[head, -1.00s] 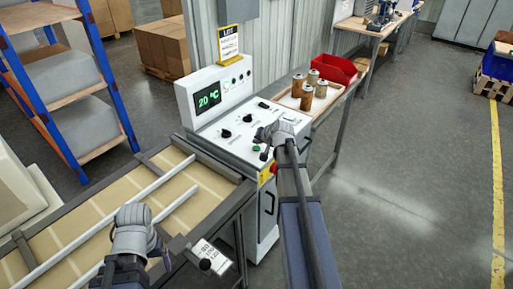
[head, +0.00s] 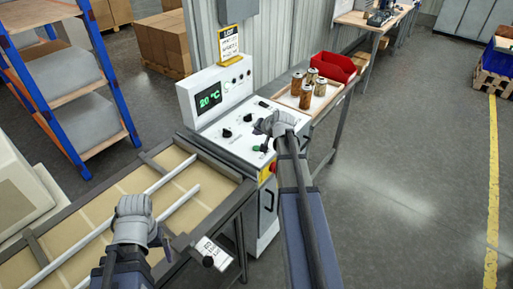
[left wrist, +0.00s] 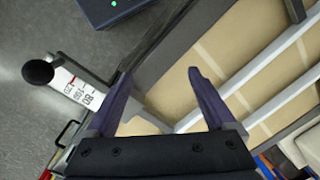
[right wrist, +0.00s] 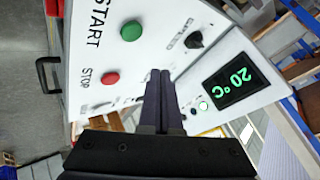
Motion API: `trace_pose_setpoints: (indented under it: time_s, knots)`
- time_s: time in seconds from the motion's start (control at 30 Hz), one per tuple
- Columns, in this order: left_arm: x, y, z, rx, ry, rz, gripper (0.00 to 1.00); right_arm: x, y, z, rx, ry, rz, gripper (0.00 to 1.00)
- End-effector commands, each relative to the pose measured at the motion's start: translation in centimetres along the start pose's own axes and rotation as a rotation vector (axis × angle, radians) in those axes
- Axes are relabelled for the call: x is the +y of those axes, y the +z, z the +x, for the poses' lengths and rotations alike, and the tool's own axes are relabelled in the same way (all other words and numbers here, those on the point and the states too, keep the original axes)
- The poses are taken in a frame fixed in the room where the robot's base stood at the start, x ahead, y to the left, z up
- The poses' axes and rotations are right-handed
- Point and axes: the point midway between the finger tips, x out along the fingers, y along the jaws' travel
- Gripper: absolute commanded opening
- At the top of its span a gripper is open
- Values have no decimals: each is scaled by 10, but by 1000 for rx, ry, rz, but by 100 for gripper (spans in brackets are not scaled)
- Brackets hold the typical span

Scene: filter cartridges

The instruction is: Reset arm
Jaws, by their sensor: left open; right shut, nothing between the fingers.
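My left gripper (head: 135,208) is over the framed bench with tan panels and pale rails at the lower left. In the left wrist view its purple fingers (left wrist: 158,80) are apart, with nothing between them. My right gripper (head: 268,124) is over the sloping face of the white control box (head: 205,146). In the right wrist view its fingers (right wrist: 160,76) are together and empty, in front of the panel. The green START button (right wrist: 131,31) and red STOP button (right wrist: 111,79) show there. I cannot tell whether the fingers touch the panel.
Several brown filter cartridges (head: 306,97) stand in a tray on a side table behind the box, beside a red bin (head: 334,68). The box's display (head: 208,98) reads 20 °C. A blue-framed shelf (head: 99,78) stands at the left.

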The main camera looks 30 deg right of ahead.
Motion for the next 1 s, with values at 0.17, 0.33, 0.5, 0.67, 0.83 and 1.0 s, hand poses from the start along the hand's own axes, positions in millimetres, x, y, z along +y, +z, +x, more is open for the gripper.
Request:
trace_pose_setpoints:
  time_s: [0.17,0.33,0.5,0.67,0.83,1.0]
  knots:
    - [0,0,0,0,0,0,89,0,0,0,0,0,0,0]
    - [0,0,0,0,0,0,89,0,0,0,0,0,0,0]
    - [0,0,0,0,0,0,89,-17,27,1,-51,3,-52,0]
    - [0,0,0,0,0,0,89,-62,118,-4,-221,23,-235,0]
    - [0,0,0,0,0,0,89,-96,235,-32,-439,74,-502,0]
    - [0,0,0,0,0,0,89,-104,333,-77,-627,148,-772,0]
